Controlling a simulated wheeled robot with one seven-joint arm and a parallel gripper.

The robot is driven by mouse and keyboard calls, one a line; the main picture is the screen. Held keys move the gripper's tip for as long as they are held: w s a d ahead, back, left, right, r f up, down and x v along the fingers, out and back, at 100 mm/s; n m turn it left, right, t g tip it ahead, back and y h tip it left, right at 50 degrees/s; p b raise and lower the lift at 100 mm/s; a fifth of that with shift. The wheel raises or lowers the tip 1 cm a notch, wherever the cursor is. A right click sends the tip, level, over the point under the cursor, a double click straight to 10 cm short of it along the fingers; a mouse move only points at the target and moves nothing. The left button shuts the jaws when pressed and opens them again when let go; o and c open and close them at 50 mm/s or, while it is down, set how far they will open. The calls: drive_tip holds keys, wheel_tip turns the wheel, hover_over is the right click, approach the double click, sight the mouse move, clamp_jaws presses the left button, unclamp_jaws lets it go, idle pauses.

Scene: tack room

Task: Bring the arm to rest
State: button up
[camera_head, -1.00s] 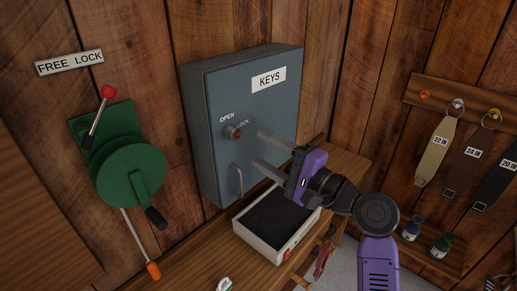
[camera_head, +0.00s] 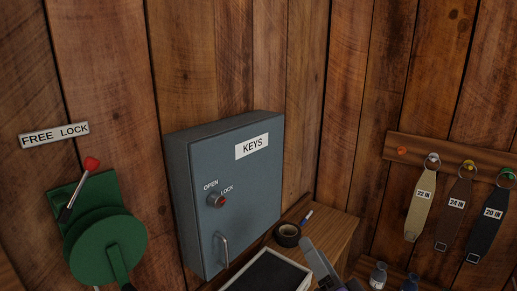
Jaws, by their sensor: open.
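My gripper (camera_head: 322,262) shows only in part at the bottom edge, right of the key cabinet. A grey finger points up and left beside the tray, and the rest of the gripper and arm is cut off by the frame. I see nothing held in it. The grey-blue cabinet marked KEYS (camera_head: 250,185) is shut on the wall. Its knob (camera_head: 216,200) sits between the OPEN and LOCK marks, and its handle (camera_head: 222,250) is below. My gripper is apart from both.
A white-rimmed tray with a dark inside (camera_head: 304,279) stands on the wooden bench (camera_head: 338,236), near a black tape roll (camera_head: 287,235) and a marker (camera_head: 306,218). A green winch (camera_head: 105,245) is at left. Straps (camera_head: 420,207) hang at right above bottles (camera_head: 378,276).

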drive_tip(key=s+d+f+n+h, duration=0.2)
drive_tip(key=s+d+f, duration=0.2)
drive_tip(key=s, duration=0.6)
drive_tip(key=s+d+f+n+h, duration=0.2)
drive_tip(key=s+d+f, duration=0.15)
drive_tip(key=s, duration=0.55)
drive_tip(key=s+f+n+g, duration=0.1)
drive_tip(key=s+f+g, duration=0.1)
drive_tip(key=s, duration=0.9)
drive_tip(key=s+f+n+g+h, duration=0.1)
drive_tip(key=s+f+n+g, duration=0.1)
drive_tip(key=s, duration=1)
drive_tip(key=shift+s+d+f, duration=0.15)
drive_tip(key=shift+d+f, duration=0.05)
drive_tip(key=shift+f, duration=0.05)
